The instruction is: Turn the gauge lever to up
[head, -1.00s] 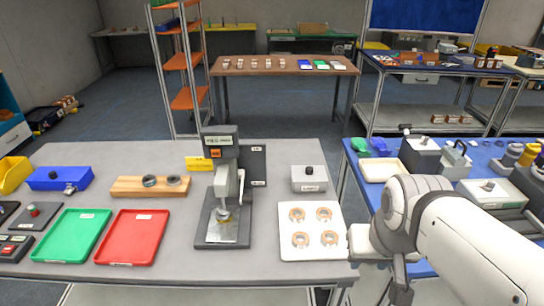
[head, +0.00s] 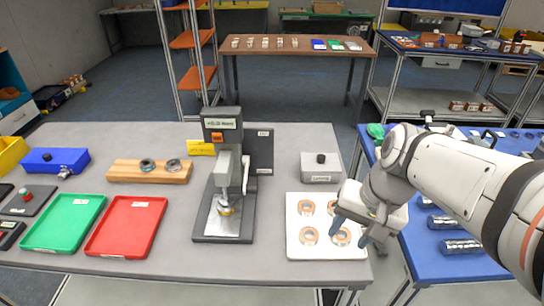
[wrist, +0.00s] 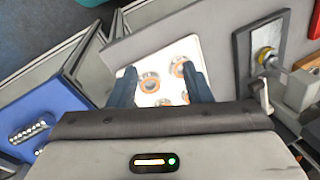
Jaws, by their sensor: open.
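The gauge (head: 222,140) stands on a dark base with a pale plate, near the middle of the grey table in the head view. Its light lever (head: 246,176) runs roughly vertically along the right side of the grey head. I cannot tell which end is its pivot. A copper-coloured ring part sits under the gauge head. My gripper (head: 350,231) is open and empty, above the white tray to the right of the gauge and apart from the lever. In the wrist view, the two fingers (wrist: 158,68) straddle the tray, and the gauge base (wrist: 243,50) shows at the right.
The white tray (head: 296,250) holds several copper-coloured rings below my gripper. A small grey box (head: 321,174) stands behind it. A red tray (head: 125,228), a green tray (head: 62,224) and a wooden block (head: 130,171) lie left of the gauge.

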